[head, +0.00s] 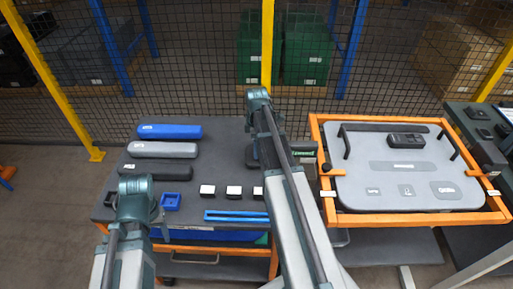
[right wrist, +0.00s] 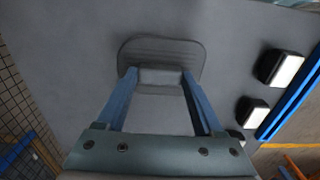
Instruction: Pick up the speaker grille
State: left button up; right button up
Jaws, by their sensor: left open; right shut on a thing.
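In the right wrist view the speaker grille (right wrist: 160,50) is a dark grey rounded plate with faint ribs. My right gripper (right wrist: 160,78) is shut on its near part, with one blue finger at each side of a lighter block-like part. The grille lies against or close above the grey surface; I cannot tell which. In the head view my right arm hides the grille. My left gripper (head: 157,216) is open at the table's left front, mostly hidden by its own arm, and holds nothing that I can see.
The dark table (head: 222,171) carries a blue case (head: 170,131), two darker cases, a small blue tray (head: 171,201), several black blocks with white tops and a blue rail (head: 236,216). An orange frame (head: 500,206) holds a grey door panel (head: 375,183) at right. A mesh fence stands behind.

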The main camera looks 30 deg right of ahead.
notch_tip(320, 180, up, 9)
jog(key=p, duration=0.8)
jog(key=shift+r+p, duration=0.15)
jog(key=shift+p, duration=0.2)
